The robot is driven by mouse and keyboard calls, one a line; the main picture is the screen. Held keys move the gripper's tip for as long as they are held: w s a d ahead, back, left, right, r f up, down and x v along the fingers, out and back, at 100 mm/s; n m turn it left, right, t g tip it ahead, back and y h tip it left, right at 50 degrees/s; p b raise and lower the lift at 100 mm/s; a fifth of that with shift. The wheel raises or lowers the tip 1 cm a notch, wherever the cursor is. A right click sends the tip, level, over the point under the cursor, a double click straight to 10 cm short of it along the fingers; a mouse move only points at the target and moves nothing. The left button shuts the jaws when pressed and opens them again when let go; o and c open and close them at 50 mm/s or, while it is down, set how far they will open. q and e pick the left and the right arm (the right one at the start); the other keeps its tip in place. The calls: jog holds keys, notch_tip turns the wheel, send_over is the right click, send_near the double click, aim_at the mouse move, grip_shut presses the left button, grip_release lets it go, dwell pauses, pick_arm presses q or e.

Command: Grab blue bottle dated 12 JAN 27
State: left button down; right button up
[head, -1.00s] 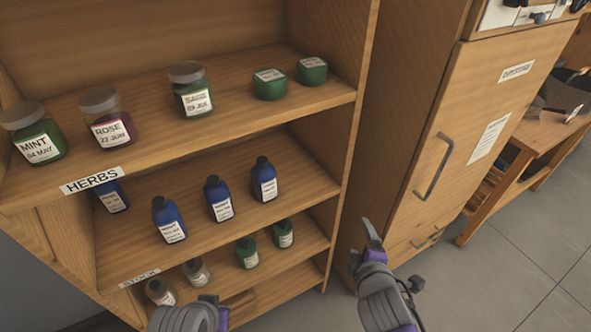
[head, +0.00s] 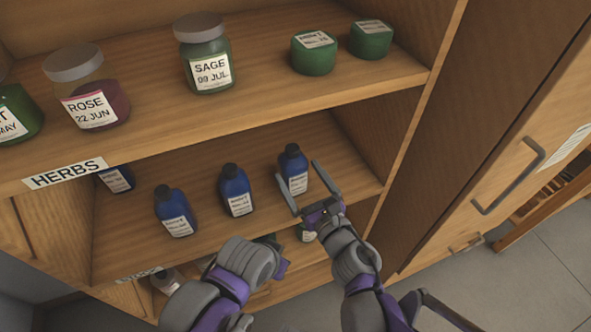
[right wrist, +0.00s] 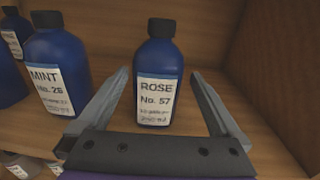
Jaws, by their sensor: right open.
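Several blue bottles with dark caps and white labels stand on the middle shelf. The rightmost blue bottle (head: 292,165) reads ROSE No. 57 in the right wrist view (right wrist: 157,65); its smaller print is too blurred to read. My right gripper (head: 296,169) is open in front of it. In the right wrist view its fingers lie either side of the bottle, apart from it. The blue bottle to its left (head: 236,190) reads MINT No. 26 in the right wrist view (right wrist: 50,65). My left gripper (head: 277,256) is low, below the middle shelf's edge, its jaws unclear.
The top shelf, marked HERBS (head: 66,173), holds jars including a rose jar (head: 92,90), a sage jar (head: 205,60) and two low green tins. The cabinet's right wall (head: 400,165) is close to my right gripper. A lower shelf with small bottles is partly hidden by my arms.

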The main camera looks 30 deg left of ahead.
aim_at(287, 156)
jog(key=x, duration=0.6)
jog(key=shift+w+a+r, duration=0.1)
jog(key=shift+a+r, duration=0.2)
jog(key=shift+d, duration=0.1)
grip_shut()
